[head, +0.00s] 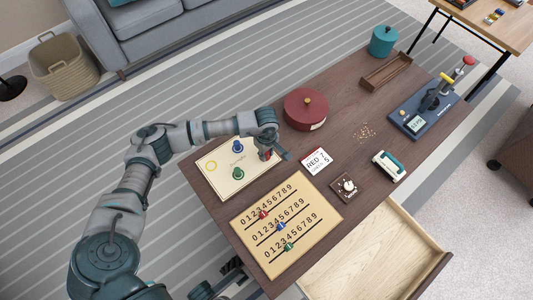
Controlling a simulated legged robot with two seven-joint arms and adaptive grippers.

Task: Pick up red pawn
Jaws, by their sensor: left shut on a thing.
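The red pawn (264,156) is at the right side of a cream game board (212,182), mostly hidden by my left gripper (271,153). The left gripper comes down over it from above and is shut on it. I cannot tell whether the pawn's base touches the board. A blue pawn (237,147) and a green pawn (238,174) stand upright on the same board, left of the gripper. My right gripper is not in view.
An open drawer (375,255) juts out at the front.

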